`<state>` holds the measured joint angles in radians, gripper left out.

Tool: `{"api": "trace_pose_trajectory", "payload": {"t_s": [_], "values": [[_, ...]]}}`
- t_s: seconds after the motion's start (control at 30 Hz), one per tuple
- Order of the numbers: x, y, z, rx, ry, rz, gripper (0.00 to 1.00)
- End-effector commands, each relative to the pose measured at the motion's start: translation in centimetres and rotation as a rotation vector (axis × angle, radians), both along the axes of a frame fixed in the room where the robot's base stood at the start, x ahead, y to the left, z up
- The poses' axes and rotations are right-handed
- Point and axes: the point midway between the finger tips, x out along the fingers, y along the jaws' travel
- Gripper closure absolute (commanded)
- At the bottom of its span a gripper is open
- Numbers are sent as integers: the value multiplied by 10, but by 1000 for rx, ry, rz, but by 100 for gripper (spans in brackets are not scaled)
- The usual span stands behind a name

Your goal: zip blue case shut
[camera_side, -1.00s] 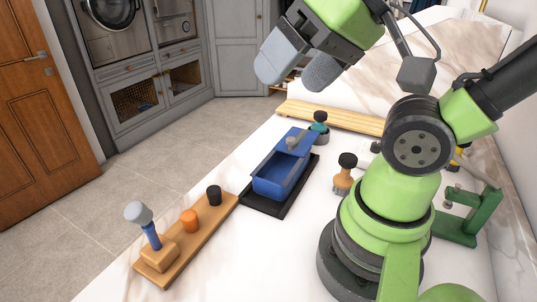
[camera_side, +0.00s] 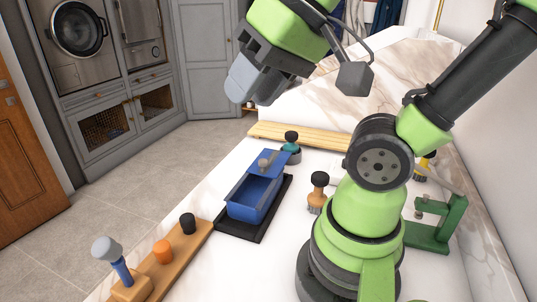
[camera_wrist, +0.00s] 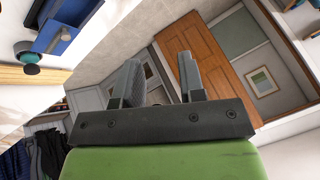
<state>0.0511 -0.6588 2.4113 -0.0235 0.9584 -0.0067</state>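The blue case (camera_side: 250,206) sits on a black tray (camera_side: 285,204) in the side view. It is a long box, open along its front part, with a flat blue lid (camera_side: 279,158) covering its far end. A grey knob (camera_side: 264,163) stands on the lid. In the wrist view only part of the blue case (camera_wrist: 75,14) shows at the top left, with a knob (camera_wrist: 66,34). My gripper (camera_side: 257,84) is high above the bench, well clear of the case. In the wrist view my gripper (camera_wrist: 160,78) has its fingers apart with nothing between them.
A wooden rack (camera_side: 185,245) with a blue-handled tool and orange and black knobs is at front left. A green stand (camera_side: 435,222) is at right; a wooden board (camera_side: 315,136) lies behind.

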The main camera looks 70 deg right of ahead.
Motion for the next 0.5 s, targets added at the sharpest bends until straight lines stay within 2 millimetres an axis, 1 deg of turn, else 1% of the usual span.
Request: {"api": "trace_pose_trajectory", "payload": {"t_s": [0.03,0.13,0.17,0.2,0.27,0.33,0.37,0.4,0.47,0.5], "values": [[11,-7,4,2,39,-38,75],[37,-27,13,18,131,-128,98],[45,-35,14,24,161,-159,100],[56,-46,15,35,201,-200,100],[71,-64,15,53,260,-260,100],[87,-88,12,80,327,-333,100],[93,-99,10,93,356,-364,100],[100,-114,6,111,392,-407,100],[109,-138,-2,142,447,-470,100],[114,-154,-9,164,483,-512,100]]}}
